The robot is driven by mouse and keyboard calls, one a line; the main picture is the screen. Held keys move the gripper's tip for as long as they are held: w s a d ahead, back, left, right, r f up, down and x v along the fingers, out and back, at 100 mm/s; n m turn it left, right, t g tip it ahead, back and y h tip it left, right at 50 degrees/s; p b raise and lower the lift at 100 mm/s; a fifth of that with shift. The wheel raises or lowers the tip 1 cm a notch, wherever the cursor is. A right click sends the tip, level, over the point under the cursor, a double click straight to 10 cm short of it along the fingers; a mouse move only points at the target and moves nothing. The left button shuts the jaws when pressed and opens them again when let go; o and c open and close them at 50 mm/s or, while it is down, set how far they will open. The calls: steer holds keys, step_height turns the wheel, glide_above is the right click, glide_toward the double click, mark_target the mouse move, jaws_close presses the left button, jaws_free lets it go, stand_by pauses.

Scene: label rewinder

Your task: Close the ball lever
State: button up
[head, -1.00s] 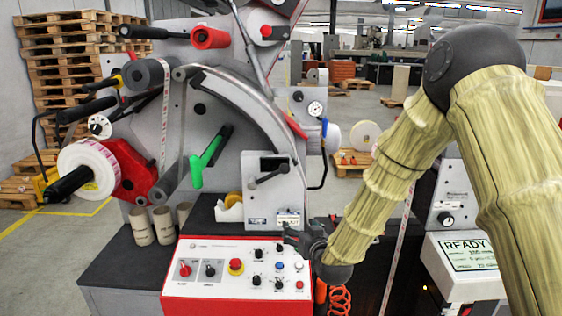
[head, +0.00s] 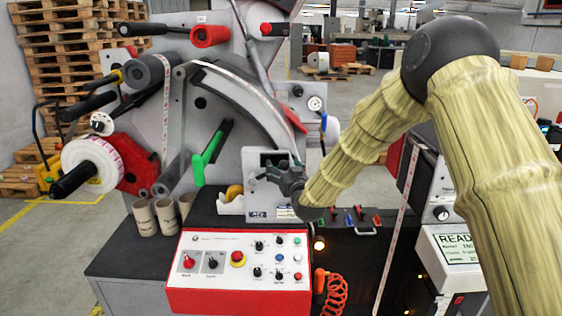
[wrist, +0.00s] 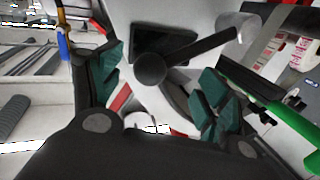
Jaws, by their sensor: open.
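The ball lever (wrist: 196,48) is a black bar with a round black ball end, on a light grey panel (head: 254,160) at the middle of the machine. In the wrist view its ball lies between my two teal-padded fingers, and the bar slants to the upper right. My gripper (wrist: 160,78) is open around the ball with space on both sides; contact is not visible. In the head view my gripper (head: 277,176) is in front of the panel and hides most of the lever.
A green handle (head: 207,158) stands left of the panel; it also shows close to the right finger in the wrist view (wrist: 280,115). Below is a red-and-white control box (head: 240,270) with several knobs. Cardboard cores (head: 143,217) stand on the dark bench.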

steer(key=shift+p+x, duration=0.4)
steer(key=shift+x, duration=0.95)
steer(key=shift+s+f, duration=0.1)
steer(key=shift+s, duration=0.05)
steer(key=c, duration=1.5)
